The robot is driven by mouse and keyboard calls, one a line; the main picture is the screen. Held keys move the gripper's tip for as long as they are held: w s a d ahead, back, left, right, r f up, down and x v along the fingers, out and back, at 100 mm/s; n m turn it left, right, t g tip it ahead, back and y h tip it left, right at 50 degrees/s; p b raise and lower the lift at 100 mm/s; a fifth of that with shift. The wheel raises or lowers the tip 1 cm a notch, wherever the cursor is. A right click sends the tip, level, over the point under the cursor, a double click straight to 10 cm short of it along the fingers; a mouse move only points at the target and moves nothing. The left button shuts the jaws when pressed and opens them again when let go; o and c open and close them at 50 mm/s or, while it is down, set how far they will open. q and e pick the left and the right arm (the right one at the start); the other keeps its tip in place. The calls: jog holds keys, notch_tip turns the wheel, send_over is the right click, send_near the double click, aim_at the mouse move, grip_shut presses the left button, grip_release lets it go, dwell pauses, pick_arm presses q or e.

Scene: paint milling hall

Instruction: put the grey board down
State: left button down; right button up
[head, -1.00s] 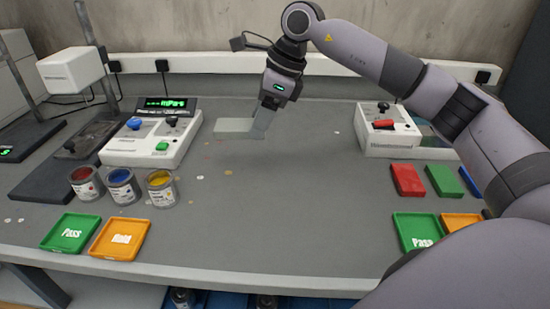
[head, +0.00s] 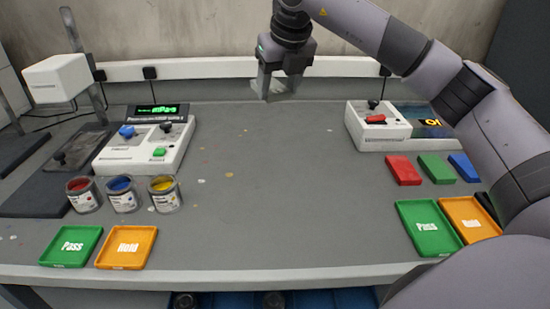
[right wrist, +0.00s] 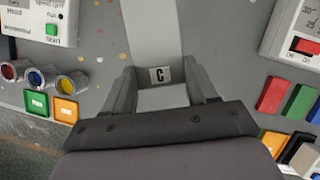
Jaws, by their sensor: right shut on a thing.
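My right gripper (head: 272,86) is near the back middle of the bench, raised above it. It is shut on the grey board (right wrist: 150,32), a pale grey strip that runs away from the fingers in the right wrist view. A small white label with a black "C" (right wrist: 159,74) shows between the fingers (right wrist: 163,90). In the head view the board is mostly hidden at the gripper, seen nearly end on. My left gripper is out of view.
On the left are a white control unit (head: 145,150) and paint cans (head: 122,193). Pass trays (head: 71,245) (head: 428,228) and Hold trays (head: 126,247) (head: 470,218) lie at the front. A white box with a red switch (head: 378,128) stands at right. The bench middle is clear.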

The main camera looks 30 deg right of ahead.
aim_at(275, 168)
notch_tip(275, 168, down, 18)
jog(key=shift+f, duration=0.1)
dwell(0.4)
jog(key=shift+f, duration=0.2)
jog(key=o, duration=1.1)
jog(key=shift+o, duration=0.2)
jog(key=shift+r, duration=0.1)
